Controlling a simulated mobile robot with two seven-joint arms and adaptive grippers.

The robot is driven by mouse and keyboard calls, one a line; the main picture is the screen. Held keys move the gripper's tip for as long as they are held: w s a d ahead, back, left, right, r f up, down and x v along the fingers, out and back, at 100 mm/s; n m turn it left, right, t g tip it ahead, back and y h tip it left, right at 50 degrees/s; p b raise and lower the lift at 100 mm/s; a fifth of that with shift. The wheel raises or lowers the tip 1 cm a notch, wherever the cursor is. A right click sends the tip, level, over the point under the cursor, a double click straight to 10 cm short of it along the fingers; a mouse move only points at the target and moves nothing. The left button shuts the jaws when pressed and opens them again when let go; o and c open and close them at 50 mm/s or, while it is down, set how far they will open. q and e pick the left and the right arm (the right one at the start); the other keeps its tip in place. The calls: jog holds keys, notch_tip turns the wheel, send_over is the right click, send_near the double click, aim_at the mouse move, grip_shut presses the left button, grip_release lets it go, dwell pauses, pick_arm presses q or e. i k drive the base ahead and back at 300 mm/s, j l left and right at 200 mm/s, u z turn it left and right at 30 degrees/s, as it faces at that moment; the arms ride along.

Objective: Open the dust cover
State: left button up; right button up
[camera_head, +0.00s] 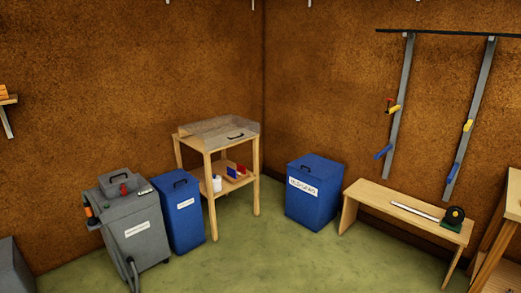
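The dust cover (220,131) is a clear, see-through lid on top of a small wooden table (208,152) in the back corner. A dark handle (236,136) shows on it near its front right. The cover appears to lie down over the table top, though its transparency makes the exact fit hard to tell. Neither of my grippers is in view.
A grey wheeled machine (130,228) and a blue bin (183,213) stand left of the table. Another blue bin (312,197) stands to the right. A wooden bench (385,198) is along the right wall. The green floor (260,262) in front is clear.

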aim_at(206, 125)
jog(key=i+z, duration=0.15)
jog(key=i, duration=3.3)
